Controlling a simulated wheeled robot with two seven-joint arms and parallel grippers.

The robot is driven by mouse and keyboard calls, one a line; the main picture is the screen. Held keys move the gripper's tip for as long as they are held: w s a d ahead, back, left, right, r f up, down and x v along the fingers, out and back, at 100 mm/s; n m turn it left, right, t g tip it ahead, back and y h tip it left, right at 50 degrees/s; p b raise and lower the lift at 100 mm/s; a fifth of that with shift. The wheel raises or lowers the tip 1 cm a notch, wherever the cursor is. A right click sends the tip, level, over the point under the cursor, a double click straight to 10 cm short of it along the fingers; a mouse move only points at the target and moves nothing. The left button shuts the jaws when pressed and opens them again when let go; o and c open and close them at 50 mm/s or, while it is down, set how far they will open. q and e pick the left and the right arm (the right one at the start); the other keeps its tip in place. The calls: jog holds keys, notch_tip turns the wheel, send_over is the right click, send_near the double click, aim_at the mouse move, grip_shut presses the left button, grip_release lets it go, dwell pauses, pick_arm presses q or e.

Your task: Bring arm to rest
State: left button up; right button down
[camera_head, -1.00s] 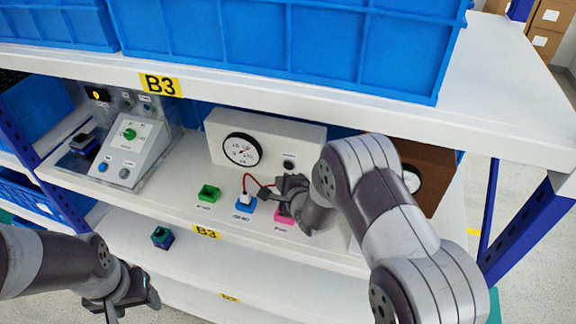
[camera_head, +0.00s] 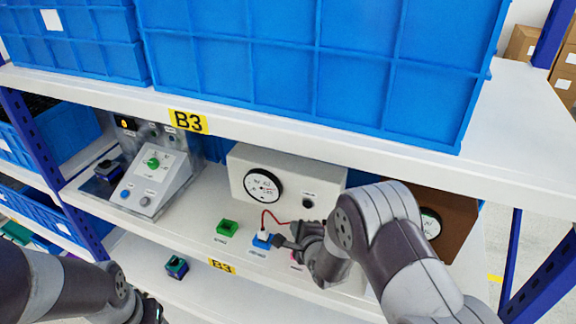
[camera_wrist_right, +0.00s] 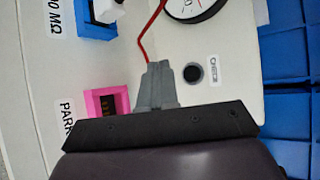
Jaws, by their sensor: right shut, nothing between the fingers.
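My right gripper (camera_head: 283,241) is over the middle shelf in the head view, just right of a blue socket (camera_head: 262,241) that holds a white plug. In the right wrist view its grey fingers (camera_wrist_right: 158,82) are together with nothing between them, beside the pink PARK socket (camera_wrist_right: 92,104). The blue socket (camera_wrist_right: 97,32) shows at the top of that view. My left gripper (camera_head: 150,312) is at the lower left of the head view, cut off by the bottom edge. The green rotary knob (camera_head: 153,162) is on the sloped grey panel (camera_head: 150,184) at left.
A white box with a round gauge (camera_head: 263,185) stands behind my right gripper, with a red wire (camera_head: 270,216) between it and the plug. A green socket (camera_head: 227,228) is left of the blue one. Blue crates (camera_head: 300,60) fill the shelf above. A brown box (camera_head: 455,222) is at right.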

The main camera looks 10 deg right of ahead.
jog(key=s+n+g+b, duration=0.1)
jog(key=n+g, duration=0.1)
jog(key=n, duration=0.1)
jog(key=s+d+f+n+b, duration=0.1)
jog(key=n, duration=0.1)
jog(key=shift+s+g+h+b, duration=0.3)
jog(key=shift+g+b, duration=0.05)
jog(key=shift+g, duration=0.05)
jog(key=s+n, duration=0.1)
jog(key=s+n+g+b, duration=0.1)
jog(key=s+n+g, duration=0.1)
jog(key=s+n, duration=0.1)
jog(key=shift+d+f+b, duration=0.2)
jog(key=shift+d+b, duration=0.1)
jog(key=s+d+r+n+g+b, duration=0.1)
jog(key=s+n+g+b, duration=0.1)
jog(key=s+n+g, duration=0.4)
jog(key=s+n, duration=0.5)
jog(key=s, duration=0.6)
jog(key=shift+s+n+g+h+b, duration=0.25)
jog(key=shift+n+g+h+b, duration=0.15)
jog(key=shift+d, duration=0.1)
